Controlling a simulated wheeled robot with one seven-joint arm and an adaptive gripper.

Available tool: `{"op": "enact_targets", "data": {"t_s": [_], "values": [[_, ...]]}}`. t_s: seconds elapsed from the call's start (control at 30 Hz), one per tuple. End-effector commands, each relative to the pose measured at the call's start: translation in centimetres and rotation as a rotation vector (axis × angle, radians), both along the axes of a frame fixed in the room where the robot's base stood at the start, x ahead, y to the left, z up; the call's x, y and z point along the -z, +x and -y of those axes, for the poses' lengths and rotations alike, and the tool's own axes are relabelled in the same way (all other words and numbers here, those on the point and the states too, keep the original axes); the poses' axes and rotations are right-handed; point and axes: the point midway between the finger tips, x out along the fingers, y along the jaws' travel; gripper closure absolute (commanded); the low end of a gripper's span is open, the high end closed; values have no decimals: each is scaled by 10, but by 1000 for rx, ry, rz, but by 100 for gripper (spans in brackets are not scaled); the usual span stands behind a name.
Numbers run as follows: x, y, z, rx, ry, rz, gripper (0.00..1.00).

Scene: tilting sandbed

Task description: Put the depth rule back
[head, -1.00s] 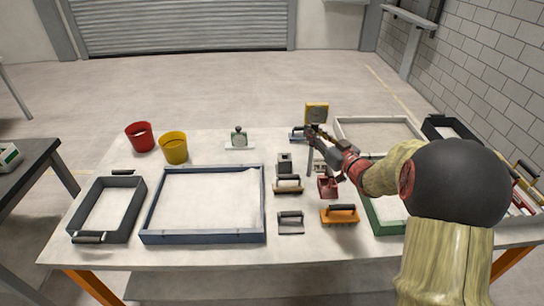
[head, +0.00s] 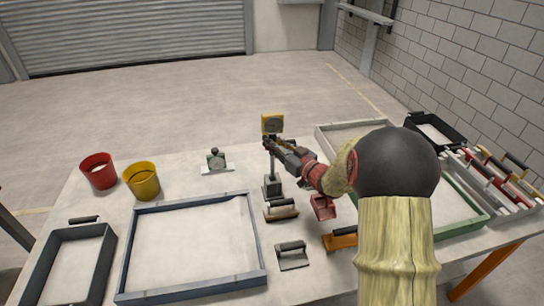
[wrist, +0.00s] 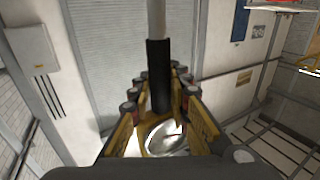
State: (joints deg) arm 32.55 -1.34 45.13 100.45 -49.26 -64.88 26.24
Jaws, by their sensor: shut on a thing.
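The depth rule has a yellow square head (head: 272,123) with a round dial, a dark grip and a thin grey rod. My gripper (head: 268,144) is shut on its dark grip (wrist: 159,75), just below the head. In the wrist view the grey rod (wrist: 156,18) runs to the top edge, and the shiny dial (wrist: 165,137) shows partly between the fingers. In the head view the rule is upright, its rod pointing down at a small dark block stand (head: 272,188). I cannot tell whether the rod's lower end is in the stand or just above or behind it.
A wooden float (head: 281,210), grey float (head: 292,257), orange float (head: 341,239) and red scoop (head: 323,208) lie close by. A blue-framed sand tray (head: 186,198) is to the left. A small gauge (head: 216,160) and yellow bucket (head: 142,182) stand farther left. My arm hides part of the right side.

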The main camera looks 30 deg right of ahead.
Motion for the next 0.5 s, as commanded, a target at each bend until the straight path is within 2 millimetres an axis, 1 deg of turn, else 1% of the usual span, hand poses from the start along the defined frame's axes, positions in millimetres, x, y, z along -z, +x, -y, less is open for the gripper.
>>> {"op": "enact_targets", "data": {"t_s": [0.2, 0.23, 0.3, 0.5], "values": [[36, 0, 0, 0, 2, -2, 98], [40, 0, 0, 0, 1, -1, 98], [43, 0, 0, 0, 0, 1, 98], [42, 0, 0, 0, -1, 2, 98]]}}
